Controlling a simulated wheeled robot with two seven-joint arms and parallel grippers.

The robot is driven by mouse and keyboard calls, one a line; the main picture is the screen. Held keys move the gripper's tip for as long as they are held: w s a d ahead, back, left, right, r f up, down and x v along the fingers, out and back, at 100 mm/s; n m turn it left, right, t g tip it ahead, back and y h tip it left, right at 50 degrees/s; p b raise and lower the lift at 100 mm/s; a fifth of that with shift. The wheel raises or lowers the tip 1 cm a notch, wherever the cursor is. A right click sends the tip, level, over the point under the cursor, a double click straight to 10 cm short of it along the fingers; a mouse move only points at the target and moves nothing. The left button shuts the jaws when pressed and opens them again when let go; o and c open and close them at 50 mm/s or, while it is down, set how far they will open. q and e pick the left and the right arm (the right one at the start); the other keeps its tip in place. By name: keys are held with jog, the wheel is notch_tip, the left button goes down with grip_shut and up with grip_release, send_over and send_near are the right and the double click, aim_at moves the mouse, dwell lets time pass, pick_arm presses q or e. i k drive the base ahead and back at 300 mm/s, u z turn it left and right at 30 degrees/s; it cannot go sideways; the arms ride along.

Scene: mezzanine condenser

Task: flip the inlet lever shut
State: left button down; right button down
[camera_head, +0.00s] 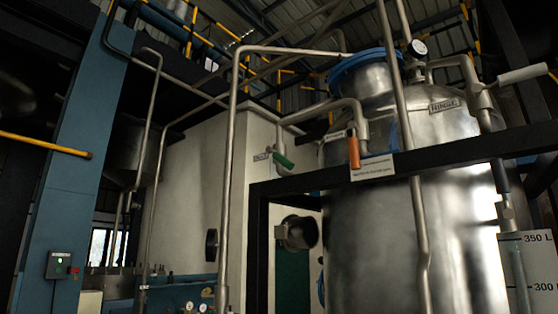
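Three pipe levers show in the head view, and I cannot tell by a readable label which is the inlet lever. A green-handled lever (284,160) slants down to the right on a pipe by the cream wall, beside a small tag (261,156) too small to read. An orange-handled lever (354,150) hangs straight down from a bent pipe in front of the tank. A pale grey-handled lever (524,75) points right, nearly level, beside a plate (445,105) that seems to read "RINSE". Neither of my grippers is in view.
A large steel tank (455,220) fills the right side. A dark beam (470,150) crosses in front of it, carrying a white label (372,168). Vertical pipes (228,190) stand before the wall. A control box (59,265) is on the blue column (75,160).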

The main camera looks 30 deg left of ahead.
aim_at(281, 159)
jog(key=z, duration=0.05)
jog(key=k, duration=0.55)
jog(key=u, duration=0.8)
jog(key=i, duration=1.65)
jog(key=z, duration=0.8)
